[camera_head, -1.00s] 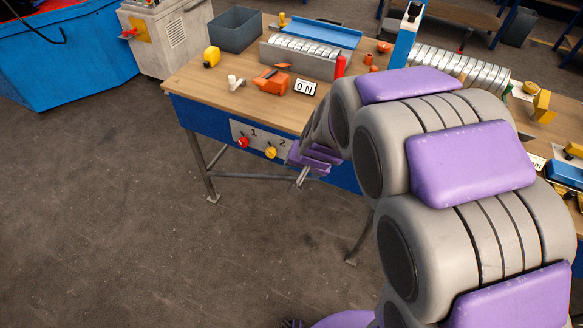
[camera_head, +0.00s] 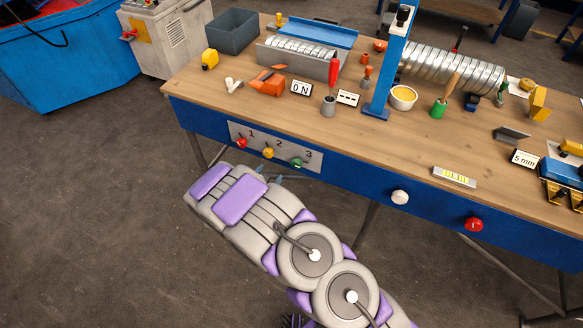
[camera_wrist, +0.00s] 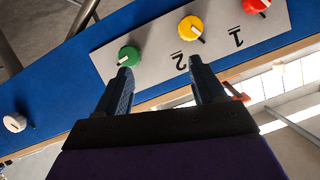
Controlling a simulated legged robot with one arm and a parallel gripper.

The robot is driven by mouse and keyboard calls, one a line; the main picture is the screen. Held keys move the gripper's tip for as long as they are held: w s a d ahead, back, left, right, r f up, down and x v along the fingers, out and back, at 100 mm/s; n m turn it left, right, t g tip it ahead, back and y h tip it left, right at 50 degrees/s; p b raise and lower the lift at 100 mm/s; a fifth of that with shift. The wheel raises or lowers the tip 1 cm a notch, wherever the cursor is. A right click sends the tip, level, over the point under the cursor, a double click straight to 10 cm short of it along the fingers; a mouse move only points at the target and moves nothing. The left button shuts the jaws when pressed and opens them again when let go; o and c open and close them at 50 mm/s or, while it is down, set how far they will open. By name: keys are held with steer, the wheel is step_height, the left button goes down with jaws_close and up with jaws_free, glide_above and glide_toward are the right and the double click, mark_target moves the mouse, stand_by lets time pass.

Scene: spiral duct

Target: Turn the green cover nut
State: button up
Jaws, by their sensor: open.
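The green cover nut (camera_head: 297,162) is the rightmost of three knobs on the grey panel (camera_head: 262,150) on the table's blue front, under the number 3. In the wrist view the green nut (camera_wrist: 129,57), with a pale bar across it, shows just beyond the left fingertip. My gripper (camera_wrist: 160,75) is open and empty, its two dark fingers apart. The green nut is not between the fingers but toward the left one; whether they touch I cannot tell. In the head view my arm hides most of the gripper, below the panel.
A yellow knob (camera_head: 267,153) and a red knob (camera_head: 241,143) sit left of the green one. A white knob (camera_head: 400,197) and a red button (camera_head: 474,224) are farther right on the blue front. Tools and parts stand on the wooden tabletop (camera_head: 330,130) above.

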steer(key=s+d+f+t+h, duration=0.1)
steer(key=s+d+f+t, duration=0.1)
steer(key=s+f, duration=0.15)
steer(key=t+h+b, duration=0.2)
steer(key=b, duration=0.1)
glide_toward(295, 166)
steer(key=w, duration=0.4)
steer(key=shift+n, duration=0.3)
steer(key=w+d, duration=0.3)
steer(key=shift+w+d+r+b, duration=0.25)
steer(key=shift+w+r+b, duration=0.05)
steer(key=shift+w, duration=0.1)
steer(key=shift+a+f, duration=0.1)
steer(key=shift+a, duration=0.55)
steer(key=shift+c, duration=0.4)
steer(key=shift+d, duration=0.5)
steer(key=c, duration=0.6)
steer(key=shift+a, duration=0.2)
steer(key=c, duration=0.4)
